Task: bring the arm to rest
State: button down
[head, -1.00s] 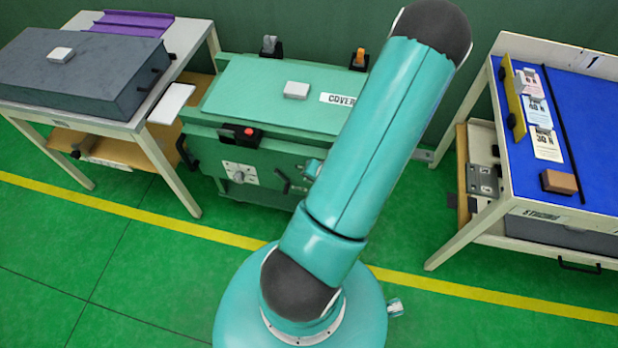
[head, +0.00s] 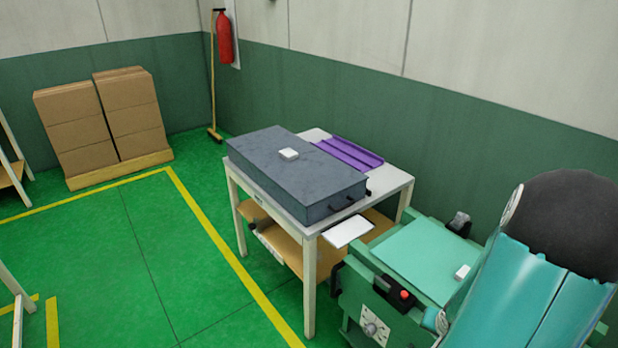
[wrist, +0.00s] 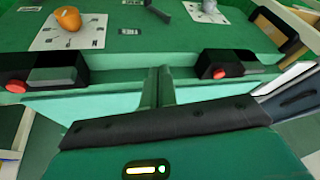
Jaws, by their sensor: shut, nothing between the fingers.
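My arm (head: 545,275) shows at the right edge of the head view, with its dark rounded joint (head: 575,215) uppermost. The rest of the arm and the gripper are outside that view. In the wrist view my gripper (wrist: 159,73) shows with its two thin fingers side by side, shut and empty. Beyond the fingers is a green machine front with two black boxes carrying red buttons, a left one (wrist: 50,73) and a right one (wrist: 240,65). I cannot tell how far the fingertips are from it.
A white table (head: 397,181) holds a dark grey case (head: 270,165) and a purple tray (head: 352,154). The green machine (head: 425,255) stands beside my arm. Stacked cartons (head: 100,120) are at the far left. The green floor (head: 110,260) at left is clear.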

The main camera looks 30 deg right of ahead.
jog(key=w+a+r+n+h, duration=0.1)
jog(key=w+a+r+n, duration=0.2)
jog(key=w+a+r, duration=0.35)
jog(key=w+a+r+n, duration=0.2)
jog(key=w+a+r, duration=0.2)
jog(key=a+r, duration=0.5)
jog(key=s+a+r+n+t+y, duration=0.1)
jog(key=s+a+r+n+y, duration=0.1)
jog(key=a+r, duration=0.5)
jog(key=s+a+r+n+t+y, duration=0.1)
jog(key=a+r+n, duration=0.4)
jog(key=a, duration=0.9)
notch_tip(320, 180, up, 3)
jog(key=shift+s+y, duration=0.6)
jog(key=shift+y, duration=0.1)
